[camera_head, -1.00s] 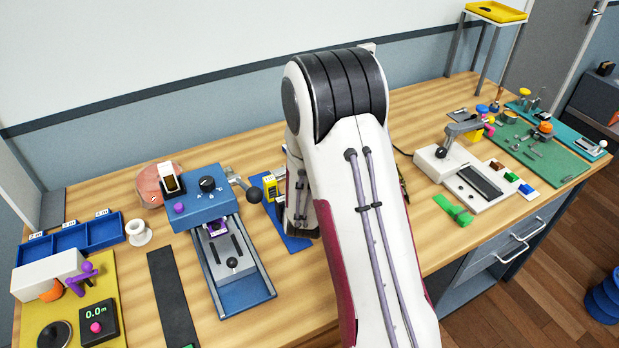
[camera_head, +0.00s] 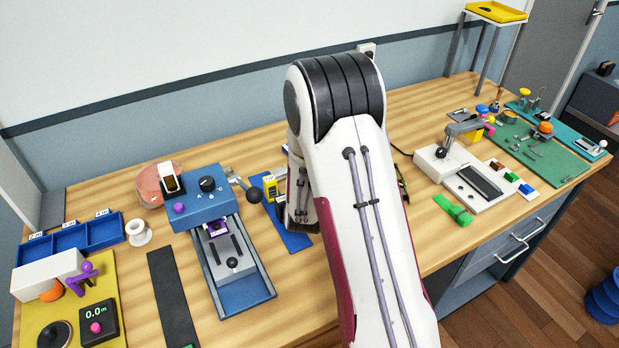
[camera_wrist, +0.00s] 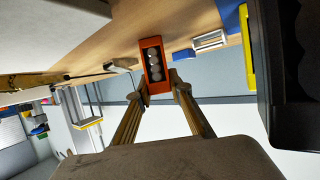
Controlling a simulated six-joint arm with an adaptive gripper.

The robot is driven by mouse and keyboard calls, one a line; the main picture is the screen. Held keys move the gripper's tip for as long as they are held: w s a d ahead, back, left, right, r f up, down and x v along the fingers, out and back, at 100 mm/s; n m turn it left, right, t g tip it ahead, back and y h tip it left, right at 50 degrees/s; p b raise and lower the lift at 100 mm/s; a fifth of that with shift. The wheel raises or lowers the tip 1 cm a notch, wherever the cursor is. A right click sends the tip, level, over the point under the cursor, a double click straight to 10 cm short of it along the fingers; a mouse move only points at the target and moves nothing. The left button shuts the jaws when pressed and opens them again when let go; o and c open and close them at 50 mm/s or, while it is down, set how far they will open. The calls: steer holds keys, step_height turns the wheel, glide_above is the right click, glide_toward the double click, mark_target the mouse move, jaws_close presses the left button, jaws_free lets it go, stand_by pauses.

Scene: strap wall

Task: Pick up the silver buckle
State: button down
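I cannot clearly make out the silver buckle in either view. A pale silver rectangular piece (camera_wrist: 210,40) shows upper right of centre in the wrist view, and I cannot tell whether it is the buckle. My gripper (camera_wrist: 159,84) shows in the wrist view with its two tan fingers apart. An orange-red holder with round grey pieces (camera_wrist: 154,64) shows at and beyond the fingertips. I cannot tell whether the fingers touch it. In the head view my arm hides the gripper and part of the bench behind it.
A blue press (camera_head: 208,190) stands left of my arm, with a yellow block (camera_head: 270,190) and blue mat (camera_head: 294,239) beside the arm. A white machine (camera_head: 435,162) stands to the right, with a green mat (camera_head: 565,160) beyond. A blue tray (camera_head: 68,243) sits at far left.

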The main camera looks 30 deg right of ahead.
steer(key=shift+r, duration=0.15)
steer(key=shift+r, duration=4.85)
steer(key=shift+d, duration=0.1)
steer(key=s+d+m+g+h, duration=0.2)
steer(key=s+d+m+h, duration=0.1)
steer(key=s+d, duration=0.2)
steer(key=shift+d+r, duration=0.2)
steer(key=shift+d, duration=0.2)
steer(key=shift+f, duration=2.95)
steer(key=shift+f, duration=2.05)
